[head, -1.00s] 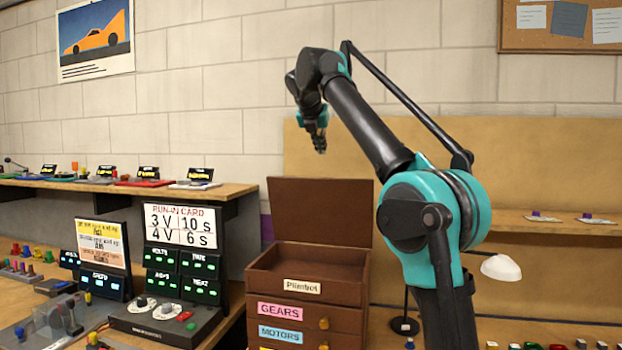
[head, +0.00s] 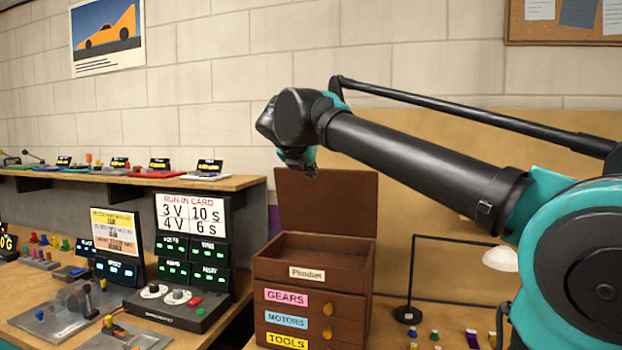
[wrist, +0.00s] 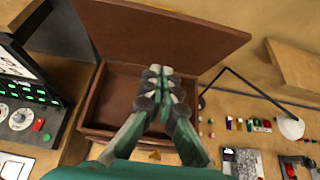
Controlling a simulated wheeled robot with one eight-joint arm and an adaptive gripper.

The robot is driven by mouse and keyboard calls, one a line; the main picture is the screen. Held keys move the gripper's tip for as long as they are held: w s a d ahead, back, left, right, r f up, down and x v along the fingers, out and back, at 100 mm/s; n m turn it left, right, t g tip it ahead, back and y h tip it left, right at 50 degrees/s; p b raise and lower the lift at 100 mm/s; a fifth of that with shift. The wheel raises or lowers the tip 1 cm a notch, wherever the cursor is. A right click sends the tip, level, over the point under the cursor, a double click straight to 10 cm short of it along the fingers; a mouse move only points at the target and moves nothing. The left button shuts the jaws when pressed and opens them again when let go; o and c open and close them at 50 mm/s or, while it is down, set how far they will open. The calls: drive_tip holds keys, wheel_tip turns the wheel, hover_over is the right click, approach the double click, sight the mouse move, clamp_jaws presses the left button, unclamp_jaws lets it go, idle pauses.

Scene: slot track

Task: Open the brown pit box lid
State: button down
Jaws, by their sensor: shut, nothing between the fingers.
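The brown pit box (head: 309,300) stands on the bench with drawers labelled GEARS, MOTORS and TOOLS. Its lid (head: 335,208) stands upright at the back, and the open top compartment shows; the lid also shows in the wrist view (wrist: 140,38). The compartment (wrist: 120,95) looks empty where my fingers do not cover it. My gripper (head: 310,170) is in front of the lid's upper part in the head view. In the wrist view my gripper (wrist: 169,75) is shut and empty, with its fingertips over the box opening and lid. Contact with the lid cannot be told.
A control panel with a run-in card (head: 190,210) stands left of the box. A lamp (head: 499,258) stands to the right, with small coloured parts (head: 472,338) on the bench. A shelf (head: 140,183) with cars runs along the left wall.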

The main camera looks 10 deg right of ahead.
sight(326, 172)
drive_tip(key=shift+w+d+r+x, duration=0.2)
drive_tip(key=shift+r+x, duration=0.2)
drive_tip(key=shift+x, duration=1.7)
drive_tip(key=shift+w+d+r+x, duration=0.15)
drive_tip(key=shift+r+x, duration=0.25)
drive_tip(key=shift+x, duration=1.75)
drive_tip(key=shift+w+d+r+x, duration=0.1)
drive_tip(key=shift+w+r+x, duration=0.25)
drive_tip(key=shift+x, duration=1.75)
drive_tip(key=shift+s, duration=0.1)
drive_tip(key=shift+g, duration=0.6)
drive_tip(key=shift+w+d+r, duration=0.25)
drive_tip(key=shift+w+d, duration=0.05)
drive_tip(key=shift+w, duration=0.45)
drive_tip(key=shift+w+d+r, duration=0.3)
drive_tip(key=shift+w, duration=0.45)
drive_tip(key=shift+w+d+r, duration=0.25)
drive_tip(key=shift+w+d, duration=0.05)
drive_tip(key=shift+w, duration=0.45)
